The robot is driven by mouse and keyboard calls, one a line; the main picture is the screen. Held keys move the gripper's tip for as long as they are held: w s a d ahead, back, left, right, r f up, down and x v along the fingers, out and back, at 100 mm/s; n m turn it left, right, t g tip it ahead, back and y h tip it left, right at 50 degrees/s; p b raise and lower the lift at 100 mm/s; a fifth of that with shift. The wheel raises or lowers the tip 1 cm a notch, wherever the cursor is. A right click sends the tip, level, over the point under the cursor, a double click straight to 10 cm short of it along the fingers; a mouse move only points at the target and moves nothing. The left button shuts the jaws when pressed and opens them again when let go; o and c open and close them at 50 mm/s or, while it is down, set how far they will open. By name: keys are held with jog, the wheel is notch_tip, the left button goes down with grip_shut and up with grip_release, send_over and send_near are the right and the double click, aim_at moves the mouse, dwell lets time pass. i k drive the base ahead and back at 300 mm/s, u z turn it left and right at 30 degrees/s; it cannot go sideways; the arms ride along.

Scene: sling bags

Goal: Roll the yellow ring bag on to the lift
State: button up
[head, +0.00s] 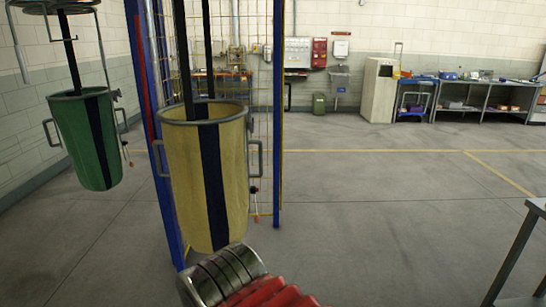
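The yellow ring bag (180,170) hangs upright left of centre in the head view, with a dark stripe down its front, a grey ring at its rim and a grey handle on each side. Dark straps run up from it out of the frame. Blue posts (278,130) with yellow mesh stand behind and beside it; I cannot tell whether this frame is the lift. A steel and red ribbed part of my arm shows at the bottom, in front of the bag's lower end. No gripper fingers show.
A green bag (76,145) hangs at the left near the wall. A grey table (538,208) cuts into the right edge. Workbenches (470,110) and a pale cabinet (378,90) line the back wall. The floor (390,200) at centre right is clear.

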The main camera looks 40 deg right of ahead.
aim_at(204, 140)
jog(key=k, duration=0.6)
jog(key=z, duration=0.6)
jog(key=i, duration=2)
jog(key=u, duration=0.3)
